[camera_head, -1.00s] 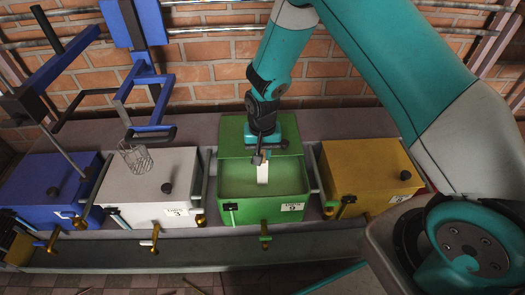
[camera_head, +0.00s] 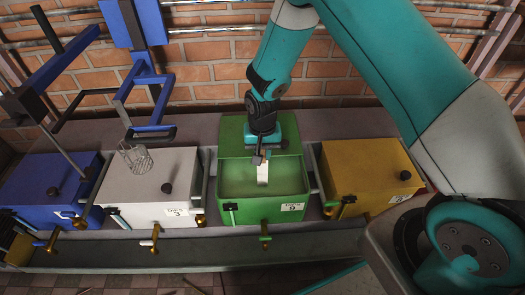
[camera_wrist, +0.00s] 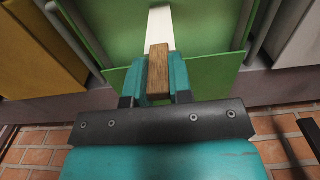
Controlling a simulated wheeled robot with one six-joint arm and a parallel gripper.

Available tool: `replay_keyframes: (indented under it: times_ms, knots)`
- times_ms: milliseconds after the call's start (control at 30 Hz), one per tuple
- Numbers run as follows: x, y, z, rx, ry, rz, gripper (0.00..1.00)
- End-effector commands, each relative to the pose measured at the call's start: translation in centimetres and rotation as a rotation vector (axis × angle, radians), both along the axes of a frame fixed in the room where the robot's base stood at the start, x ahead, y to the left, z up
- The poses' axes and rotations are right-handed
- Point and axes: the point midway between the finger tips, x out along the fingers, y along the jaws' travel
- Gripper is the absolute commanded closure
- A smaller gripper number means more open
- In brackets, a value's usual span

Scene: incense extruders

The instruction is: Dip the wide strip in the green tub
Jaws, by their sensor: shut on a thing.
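The green tub (camera_head: 235,206) stands in the row, with its top open and a green surface inside. My gripper (camera_head: 263,154) is over its back part, pointing down. The wide strip (camera_head: 262,175) is white and hangs below my gripper into the tub's opening; I cannot tell whether its lower end touches the green surface. In the wrist view, my gripper (camera_wrist: 158,88) is shut on the strip's brown wooden end (camera_wrist: 159,68), and the white strip (camera_wrist: 160,27) runs on beyond it over the green tub (camera_wrist: 108,30).
A white tub (camera_head: 140,190) with a wire basket (camera_head: 136,158) above it stands to the left, and a blue tub (camera_head: 40,182) farther left. A yellow tub (camera_head: 365,165) stands close on the right. A blue frame (camera_head: 145,95) rises at the back left.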

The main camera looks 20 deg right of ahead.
Motion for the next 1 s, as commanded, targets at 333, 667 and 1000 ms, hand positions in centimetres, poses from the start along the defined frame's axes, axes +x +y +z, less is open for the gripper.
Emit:
replay_keyframes:
  times_ms: [333,667,1000]
  knots:
    - [0.0,0.0,0.7,0.000,0.000,0.000,1.00]
    - [0.0,0.0,4.2,0.000,0.000,0.000,1.00]
    - [0.0,0.0,7.8,0.000,0.000,0.000,1.00]
